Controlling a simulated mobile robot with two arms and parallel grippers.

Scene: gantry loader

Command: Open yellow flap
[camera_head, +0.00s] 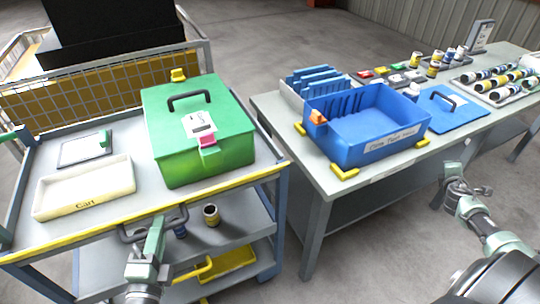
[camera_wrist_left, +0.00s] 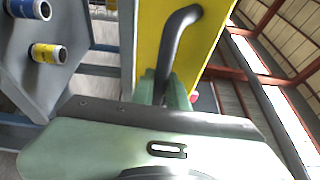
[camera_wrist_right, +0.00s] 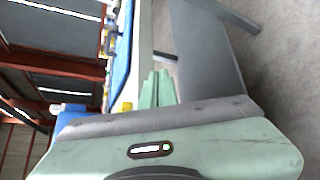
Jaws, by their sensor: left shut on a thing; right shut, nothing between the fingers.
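The yellow flap shows in the head view as a narrow yellow strip (camera_head: 90,238) along the front edge of the cart, seen almost edge-on. In the left wrist view it is a broad yellow panel (camera_wrist_left: 151,35) with a dark bar handle (camera_wrist_left: 172,45). The handle (camera_head: 131,232) also shows at the cart's front in the head view. My left gripper (camera_head: 157,224) is shut on this handle; its green fingers (camera_wrist_left: 176,94) partly hide the grip. My right gripper (camera_head: 454,172) is shut and empty, in front of the workbench; its fingertips (camera_wrist_right: 156,82) touch nothing.
A green box (camera_head: 200,155) and a white cart tray (camera_head: 60,197) stand on the cart top. Cans (camera_head: 211,215) stand on the shelf below. A blue bin (camera_head: 345,145) stands on the workbench (camera_head: 320,178) to the right. The floor between is narrow.

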